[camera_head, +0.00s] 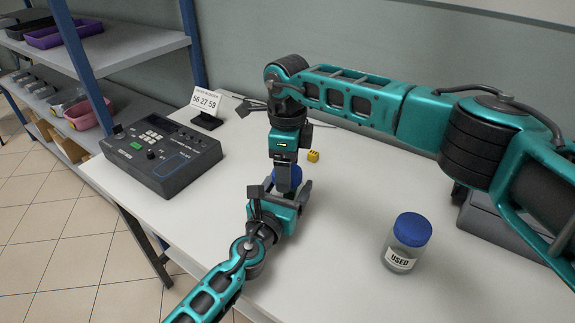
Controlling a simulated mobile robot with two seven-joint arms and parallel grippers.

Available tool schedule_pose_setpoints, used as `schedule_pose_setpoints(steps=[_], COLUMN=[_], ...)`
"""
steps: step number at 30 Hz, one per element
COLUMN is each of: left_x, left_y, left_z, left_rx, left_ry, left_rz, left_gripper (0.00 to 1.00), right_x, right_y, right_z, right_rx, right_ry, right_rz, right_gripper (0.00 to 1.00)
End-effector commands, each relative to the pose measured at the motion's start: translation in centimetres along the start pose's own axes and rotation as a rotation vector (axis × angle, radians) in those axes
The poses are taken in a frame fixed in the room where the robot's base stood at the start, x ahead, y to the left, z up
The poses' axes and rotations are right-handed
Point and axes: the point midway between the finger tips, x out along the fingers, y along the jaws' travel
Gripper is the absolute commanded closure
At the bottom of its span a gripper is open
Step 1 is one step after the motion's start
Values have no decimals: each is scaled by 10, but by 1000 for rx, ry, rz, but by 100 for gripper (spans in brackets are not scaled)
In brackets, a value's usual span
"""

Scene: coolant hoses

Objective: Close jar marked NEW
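A blue lid (296,173) is at the middle of the table, at the fingers of my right gripper (286,180). My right gripper points straight down, and its fingers appear closed on the lid. My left gripper (283,199) reaches in from below, just under the lid. Whatever is between its fingers is hidden, so I cannot tell how far they are closed. No jar body or NEW label shows there. A clear jar marked USED (402,260), with a blue lid (412,229) on it, stands upright to the right, apart from both grippers.
A dark control box (162,152) sits on the white table (340,250) at left, with a number sign (206,104) behind it. A small yellow block (313,156) lies behind the grippers. A grey box (490,222) is at right under my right arm. Shelves stand at left.

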Motion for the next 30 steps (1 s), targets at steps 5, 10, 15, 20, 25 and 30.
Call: schedule_pose_setpoints(steps=[5,10,15,20,25,30], left_x=[-1,-1,-1,-1,-1,-1], left_y=[0,0,0,0,0,0], left_z=[-4,-4,-4,-4,-4,-4], left_rx=[1,2,1,1,1,1], left_ry=[7,7,7,7,7,7], left_rz=[1,1,0,0,0,0], left_gripper=[100,100,100,100,100,100], right_x=[0,0,-6,-32,-70,-100], right_y=[0,0,-1,-1,-1,0], right_z=[0,0,0,0,0,0], right_rx=[0,0,0,-1,0,0], right_ry=[0,0,-1,-1,-2,-1], right_rz=[-1,-1,-2,-5,-5,-4], right_gripper=[5,5,5,5,5,5])
